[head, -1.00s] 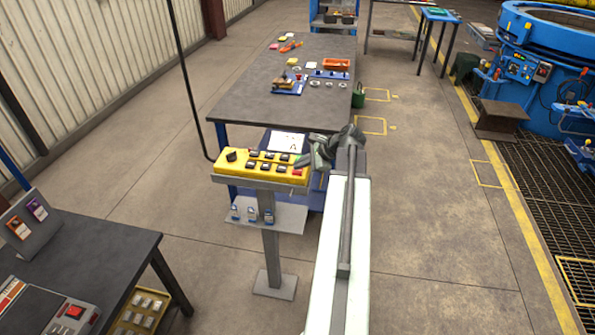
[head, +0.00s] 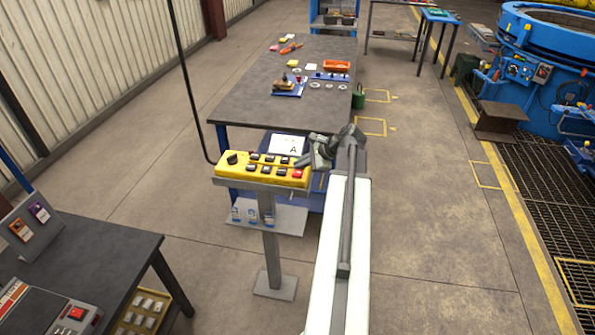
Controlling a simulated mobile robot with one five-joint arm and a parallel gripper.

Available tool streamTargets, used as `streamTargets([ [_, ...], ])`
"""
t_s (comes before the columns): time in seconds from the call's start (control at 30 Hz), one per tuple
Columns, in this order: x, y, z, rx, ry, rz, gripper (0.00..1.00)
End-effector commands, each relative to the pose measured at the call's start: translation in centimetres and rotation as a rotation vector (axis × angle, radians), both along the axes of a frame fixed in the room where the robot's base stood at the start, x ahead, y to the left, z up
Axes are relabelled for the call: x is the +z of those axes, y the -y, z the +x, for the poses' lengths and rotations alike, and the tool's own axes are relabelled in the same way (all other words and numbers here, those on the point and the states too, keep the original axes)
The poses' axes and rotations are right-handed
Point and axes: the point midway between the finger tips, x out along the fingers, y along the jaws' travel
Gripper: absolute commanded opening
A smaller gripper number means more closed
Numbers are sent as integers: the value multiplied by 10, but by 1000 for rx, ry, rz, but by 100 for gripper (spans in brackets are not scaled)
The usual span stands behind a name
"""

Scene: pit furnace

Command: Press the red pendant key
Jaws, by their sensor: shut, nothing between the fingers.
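The yellow pendant (head: 236,172) lies on a grey stand with two rows of dark keys and a black knob at its left end. The red key (head: 297,174) is at the pendant's right end, in the front row, and is in plain view. My gripper (head: 303,161) is shut and empty. In the picture it is just above the red key, over the pendant's right end. I see a small gap between them here, but I cannot tell the exact height. My arm reaches in from the right of the stand.
A black cable (head: 186,80) hangs down to the pendant's left end. A dark worktable (head: 240,95) with small parts stands behind. A shelf (head: 280,217) with small bottles is below the pendant. Another table (head: 90,250) is at lower left.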

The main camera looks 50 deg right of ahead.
Motion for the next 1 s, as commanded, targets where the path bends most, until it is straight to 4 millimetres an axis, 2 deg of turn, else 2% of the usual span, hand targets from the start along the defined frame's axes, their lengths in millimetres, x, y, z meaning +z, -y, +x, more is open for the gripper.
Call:
streamTargets([
  [0.27,3,0,0,0,0,0,0],
  [0.73,50,0,0,0,0,0,0],
  [1.0,49,0,0,0,0,0,0],
])
